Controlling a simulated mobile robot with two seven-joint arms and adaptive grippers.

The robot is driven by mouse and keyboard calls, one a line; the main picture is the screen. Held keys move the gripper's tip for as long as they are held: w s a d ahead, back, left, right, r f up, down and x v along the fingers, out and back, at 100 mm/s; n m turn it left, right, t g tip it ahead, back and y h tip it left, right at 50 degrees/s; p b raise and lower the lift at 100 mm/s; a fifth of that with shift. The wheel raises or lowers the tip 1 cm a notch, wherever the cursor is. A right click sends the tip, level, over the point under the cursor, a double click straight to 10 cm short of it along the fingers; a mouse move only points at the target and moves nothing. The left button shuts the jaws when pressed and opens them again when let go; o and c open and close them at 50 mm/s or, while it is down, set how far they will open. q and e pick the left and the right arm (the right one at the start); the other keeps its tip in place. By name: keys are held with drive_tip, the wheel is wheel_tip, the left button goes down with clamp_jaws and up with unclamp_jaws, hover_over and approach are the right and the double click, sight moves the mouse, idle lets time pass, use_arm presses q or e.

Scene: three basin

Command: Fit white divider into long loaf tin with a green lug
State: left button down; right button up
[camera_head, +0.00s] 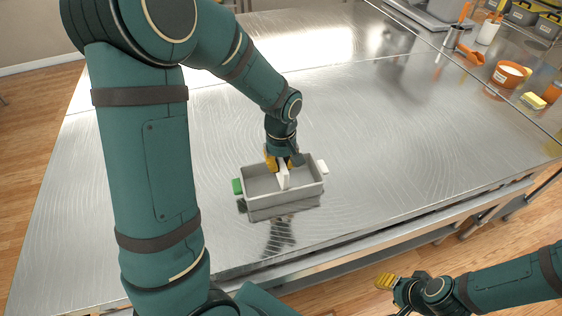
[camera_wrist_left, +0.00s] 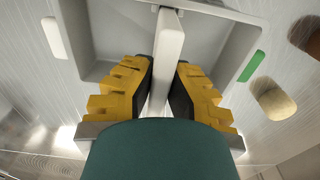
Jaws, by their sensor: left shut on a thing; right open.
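The grey loaf tin (camera_head: 290,207) stands on the steel table, with a green lug (camera_head: 237,186) on its left end and a white lug (camera_head: 323,166) on its right end. The white divider (camera_head: 284,179) stands upright across the middle of the tin, its lower part inside the walls. My left gripper (camera_head: 283,163) is above the tin, shut on the divider. The left wrist view shows the divider (camera_wrist_left: 168,55) between the yellow fingers, reaching the tin's wall (camera_wrist_left: 215,30). Whether it touches the floor is unclear. My right gripper (camera_head: 388,283) is open and empty, off the table's front edge.
Orange bowl (camera_head: 509,75), yellow sponge (camera_head: 533,100), white cup (camera_head: 488,32) and metal cup (camera_head: 453,38) stand at the back right. A scale-like grey appliance (camera_head: 425,12) is behind them.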

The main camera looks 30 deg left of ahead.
use_arm(q)
drive_tip(key=shift+f+b, duration=1)
drive_tip(key=shift+f, duration=0.35)
drive_tip(key=c, duration=1.1)
unclamp_jaws()
drive_tip(key=shift+o, duration=0.2)
drive_tip(key=shift+r, duration=0.15)
wheel_tip(320, 180, up, 12)
drive_tip(key=shift+f, duration=0.1)
